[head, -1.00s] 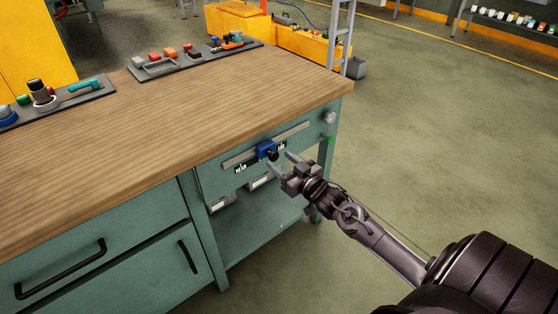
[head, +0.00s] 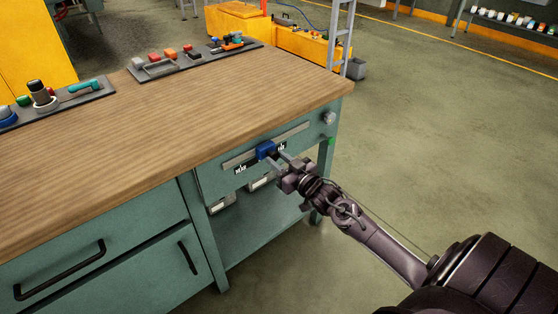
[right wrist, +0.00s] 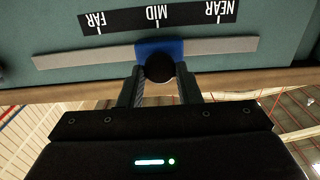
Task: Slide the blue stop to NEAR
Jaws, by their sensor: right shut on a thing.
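The blue stop (head: 265,149) sits on a pale rail (head: 296,131) on the green front panel of the bench. In the right wrist view the blue stop (right wrist: 160,48) has a round black knob (right wrist: 160,68) and stands in line with the MID mark (right wrist: 163,16). The NEAR mark (right wrist: 220,10) is to its right there and the FAR mark (right wrist: 96,22) to its left; the lettering is upside down. My right gripper (head: 279,157) is shut on the knob, one finger on each side. My left gripper is not in view.
The wooden bench top (head: 150,130) lies just above the rail. A grey round knob (head: 329,117) and a green piece (head: 331,140) are on the panel's right end. Drawers with black handles (head: 60,270) are at lower left. Floor to the right is clear.

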